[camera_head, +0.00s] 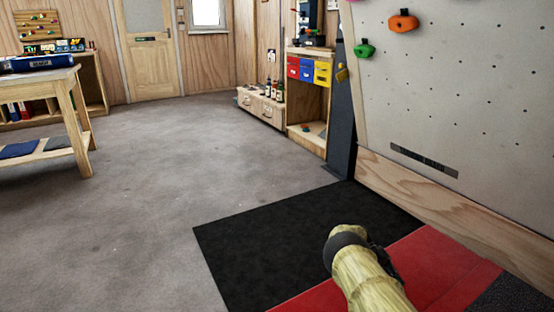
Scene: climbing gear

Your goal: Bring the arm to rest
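Part of my arm (365,275) shows at the bottom, right of the middle, as a pale yellow rounded link with a dark grey band at its upper end. It shows in front of the black and red mats. My gripper cannot be made out in this view, so its fingers and anything in them are hidden.
A climbing wall (470,100) with coloured holds stands at the right, with a black mat (260,250) and a red mat (440,260) below it. A wooden table (70,100) is at the left, shelving (307,105) at the back. The grey floor between is clear.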

